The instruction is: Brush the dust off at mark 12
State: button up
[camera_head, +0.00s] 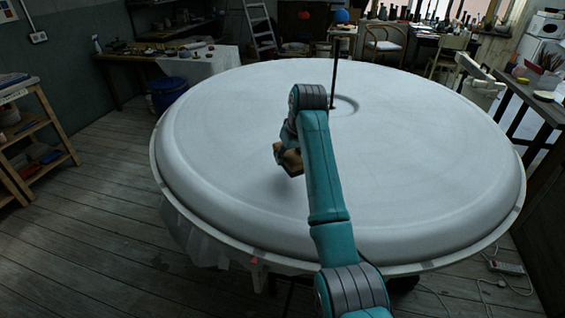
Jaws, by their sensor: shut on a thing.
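A large round white plaster piece (420,165) with a raised rim fills the middle of the head view. My gripper (284,142) is over its left-centre part and is partly hidden behind my teal arm. It is shut on a tan, wooden-looking brush (288,158), which sits just above or on the plaster; I cannot tell if it touches. A soft shadow lies below it. I can make out neither mark 12 nor any dust on the white surface.
A thin dark rod (334,75) stands at the small central ring of the plaster. A wooden shelf (38,150) is at the left, a blue bucket (168,93) behind left. A cluttered workbench (540,95) and a power strip (506,267) are at the right. The left floor is clear.

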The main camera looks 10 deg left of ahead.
jog(key=shift+r, duration=1.2)
